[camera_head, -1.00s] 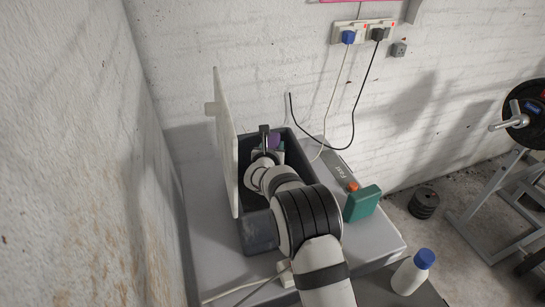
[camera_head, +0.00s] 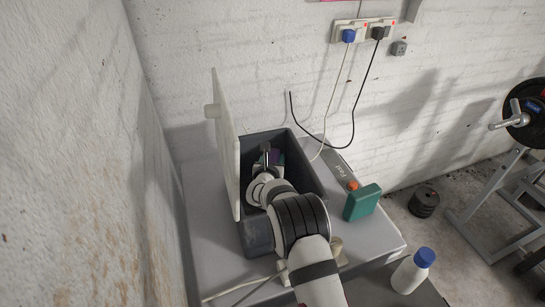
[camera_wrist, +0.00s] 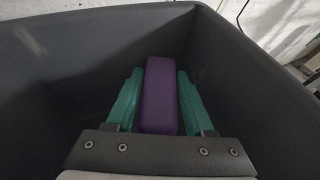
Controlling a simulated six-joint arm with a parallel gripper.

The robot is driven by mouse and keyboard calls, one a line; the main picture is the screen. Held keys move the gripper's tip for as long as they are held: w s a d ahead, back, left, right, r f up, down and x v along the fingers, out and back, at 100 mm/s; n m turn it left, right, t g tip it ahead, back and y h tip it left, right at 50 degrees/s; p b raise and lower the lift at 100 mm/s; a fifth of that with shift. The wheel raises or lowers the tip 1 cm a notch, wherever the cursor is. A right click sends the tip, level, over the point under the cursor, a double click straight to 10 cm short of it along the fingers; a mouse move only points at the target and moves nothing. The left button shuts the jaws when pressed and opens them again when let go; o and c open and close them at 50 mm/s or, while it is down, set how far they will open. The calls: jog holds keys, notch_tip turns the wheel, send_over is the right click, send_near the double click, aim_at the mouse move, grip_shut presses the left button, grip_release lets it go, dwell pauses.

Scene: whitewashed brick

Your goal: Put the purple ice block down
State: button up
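The purple ice block (camera_wrist: 160,95) is between the two teal fingers of my gripper (camera_wrist: 160,85) in the wrist view. The fingers lie along its two sides and appear to touch it near their tips. The block is down inside the dark grey bin (camera_wrist: 75,60), below its rim. Whether its underside touches the bin floor is hidden. In the head view my gripper (camera_head: 268,157) reaches into the far part of the bin (camera_head: 312,180), and my arm hides much of the block and of the bin's inside.
A pale upright panel (camera_head: 227,145) stands along the bin's left side. A green block (camera_head: 362,202), an orange thing (camera_head: 352,186) and a grey strip (camera_head: 338,168) are right of the bin. A white bottle (camera_head: 410,275) with a blue cap is at front right. Cables hang from wall sockets (camera_head: 362,32).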

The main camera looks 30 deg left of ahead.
jog(key=o, duration=0.3)
jog(key=v, duration=0.4)
jog(key=r+v, duration=0.1)
jog(key=v, duration=0.3)
jog(key=shift+w, duration=0.2)
